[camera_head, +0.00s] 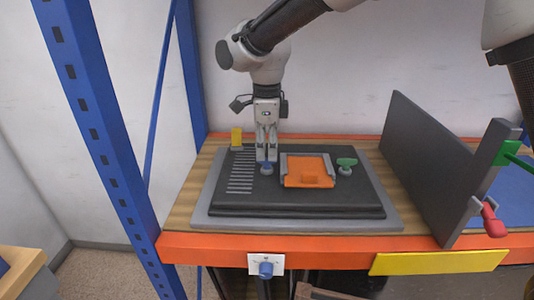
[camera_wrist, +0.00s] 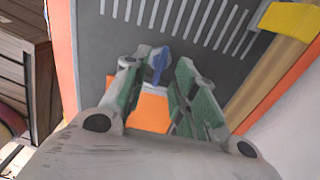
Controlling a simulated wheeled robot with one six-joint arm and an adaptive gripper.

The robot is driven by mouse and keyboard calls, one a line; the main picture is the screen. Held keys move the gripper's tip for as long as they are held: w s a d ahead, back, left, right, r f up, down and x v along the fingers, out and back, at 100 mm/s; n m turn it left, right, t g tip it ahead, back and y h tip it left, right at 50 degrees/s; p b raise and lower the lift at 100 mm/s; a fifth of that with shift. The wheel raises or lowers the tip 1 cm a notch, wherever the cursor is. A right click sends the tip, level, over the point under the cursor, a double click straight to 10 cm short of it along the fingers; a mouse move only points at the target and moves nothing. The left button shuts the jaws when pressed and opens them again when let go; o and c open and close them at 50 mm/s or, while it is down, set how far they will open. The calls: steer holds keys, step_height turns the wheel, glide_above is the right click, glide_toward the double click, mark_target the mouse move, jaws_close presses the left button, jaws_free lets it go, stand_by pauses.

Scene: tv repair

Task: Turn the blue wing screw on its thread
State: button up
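The blue wing screw (camera_head: 267,169) sits upright on the dark panel, left of an orange plate (camera_head: 305,170). It also shows in the wrist view (camera_wrist: 159,63), where its wing lies between my two fingertips. My gripper (camera_head: 266,157) points down at the screw, with its fingertips close to the screw's height. In the wrist view my gripper (camera_wrist: 158,66) has its green-padded fingers apart, with a gap beside the wing. Contact with the screw is not visible. The screw's thread is hidden.
A green wing screw (camera_head: 346,165) stands right of the orange plate. Vent slots (camera_head: 241,172) lie left. A yellow block (camera_head: 236,137) is at the back left. A dark upright panel (camera_head: 418,165) with a red clamp (camera_head: 492,218) stands right. A blue post (camera_head: 95,130) borders the left.

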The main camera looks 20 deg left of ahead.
steer(key=shift+f, duration=1)
jaws_close()
steer(key=shift+n, duration=0.3)
